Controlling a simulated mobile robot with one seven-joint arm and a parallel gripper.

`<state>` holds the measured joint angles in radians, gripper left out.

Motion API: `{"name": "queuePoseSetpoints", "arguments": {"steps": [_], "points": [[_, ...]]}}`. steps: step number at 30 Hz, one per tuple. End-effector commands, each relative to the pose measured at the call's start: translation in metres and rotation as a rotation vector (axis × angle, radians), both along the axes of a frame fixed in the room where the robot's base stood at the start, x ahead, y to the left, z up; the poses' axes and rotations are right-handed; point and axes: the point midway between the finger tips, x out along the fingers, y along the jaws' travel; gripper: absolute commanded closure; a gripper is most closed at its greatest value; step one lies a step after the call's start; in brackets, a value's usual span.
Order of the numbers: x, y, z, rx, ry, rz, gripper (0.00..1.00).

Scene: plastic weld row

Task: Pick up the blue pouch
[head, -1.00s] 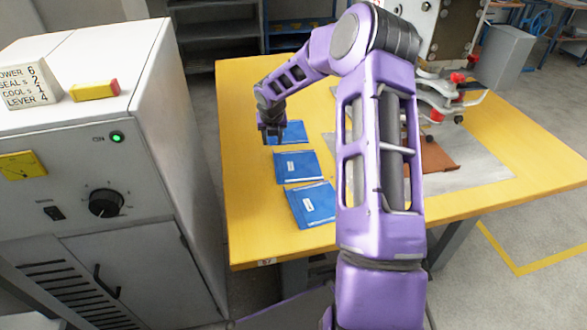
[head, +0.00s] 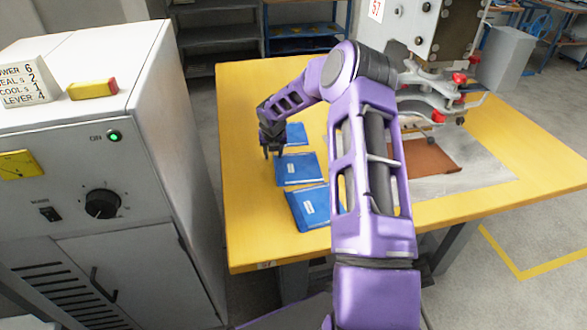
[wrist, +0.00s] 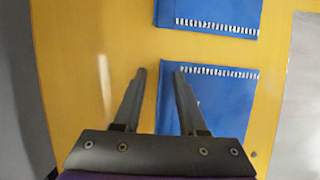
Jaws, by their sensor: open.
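Three blue pouches lie flat in a row on the yellow table: a far one (head: 296,134), a middle one (head: 291,170) and a near one (head: 300,212), partly behind my arm. The middle and near ones show white labels. My gripper (head: 271,154) is open and empty, at the left side of the row near the far and middle pouches. In the wrist view, my fingers (wrist: 160,72) straddle the left edge of one pouch (wrist: 225,95), with the left finger over bare table. Another pouch (wrist: 210,14) lies beyond it. I cannot tell whether the fingertips touch anything.
The yellow table (head: 240,190) is bare left of the pouches. A brown sheet (head: 432,158) lies on a grey mat (head: 480,172) at right, below a machine with red knobs (head: 440,80). A grey cabinet (head: 120,180) stands close on the left.

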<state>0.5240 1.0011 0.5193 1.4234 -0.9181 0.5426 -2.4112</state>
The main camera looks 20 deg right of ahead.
Motion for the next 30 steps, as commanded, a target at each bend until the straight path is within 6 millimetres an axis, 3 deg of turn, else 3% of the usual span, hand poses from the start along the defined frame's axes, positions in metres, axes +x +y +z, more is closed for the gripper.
{"name": "queuePoseSetpoints", "arguments": {"steps": [5, 12, 26, 30], "points": [[0.000, 0.000, -0.001, 0.000, 0.000, 0.000, 0.59], [0.000, 0.000, -0.001, 0.000, 0.000, 0.000, 1.00], [0.000, 0.000, -0.001, 0.000, 0.000, 0.000, 1.00], [0.000, 0.000, 0.012, -0.001, -0.002, 0.000, 1.00]]}}
